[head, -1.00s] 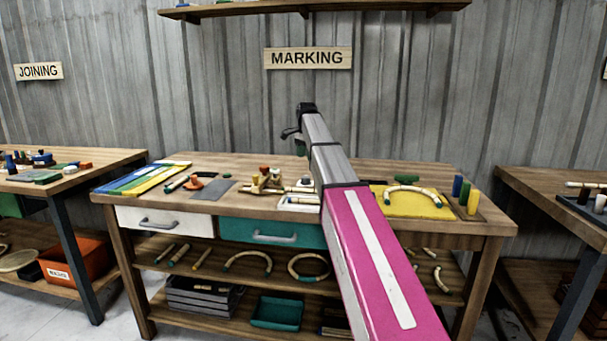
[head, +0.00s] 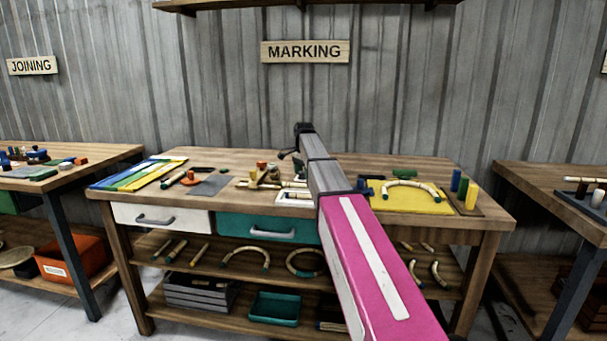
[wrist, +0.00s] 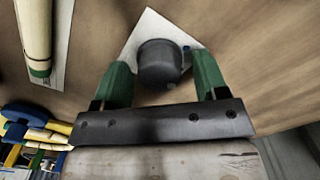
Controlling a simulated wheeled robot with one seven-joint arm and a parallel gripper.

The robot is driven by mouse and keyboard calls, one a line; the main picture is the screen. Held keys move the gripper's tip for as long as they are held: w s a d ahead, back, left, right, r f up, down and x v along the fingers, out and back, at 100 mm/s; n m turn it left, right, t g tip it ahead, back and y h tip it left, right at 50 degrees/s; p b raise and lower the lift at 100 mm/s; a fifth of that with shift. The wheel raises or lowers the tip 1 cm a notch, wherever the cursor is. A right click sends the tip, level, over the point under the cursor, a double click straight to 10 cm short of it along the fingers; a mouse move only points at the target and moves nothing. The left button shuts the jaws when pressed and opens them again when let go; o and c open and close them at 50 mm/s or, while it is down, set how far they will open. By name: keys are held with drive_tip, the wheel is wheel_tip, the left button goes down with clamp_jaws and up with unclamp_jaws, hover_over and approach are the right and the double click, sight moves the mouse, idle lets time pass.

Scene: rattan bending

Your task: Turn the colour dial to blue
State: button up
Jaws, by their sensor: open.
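The colour dial (wrist: 159,62) is a dark grey round knob on a white square plate (wrist: 148,24) in the wrist view. A small blue mark shows on the plate beside the knob, at its right. My gripper (wrist: 163,76) has green fingers, one on each side of the knob. It is open; I cannot tell whether either finger touches the knob. In the head view the dial cannot be made out, and my arm hides most of the gripper over the back of the marking bench (head: 232,160).
A rattan piece (wrist: 33,40) lies on a white sheet at the wrist view's upper left. Blue and yellow items (wrist: 30,120) are at its lower left. On the bench are a yellow mat (head: 410,203) with a bent rattan piece and several coloured cylinders (head: 463,187).

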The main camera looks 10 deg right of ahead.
drive_tip(key=c, duration=0.9)
drive_tip(key=shift+c, duration=0.2)
drive_tip(key=shift+n, duration=0.3)
drive_tip(key=n, duration=1.1)
drive_tip(key=shift+a, duration=0.1)
drive_tip(key=shift+n, duration=0.3)
drive_tip(key=o, duration=0.9)
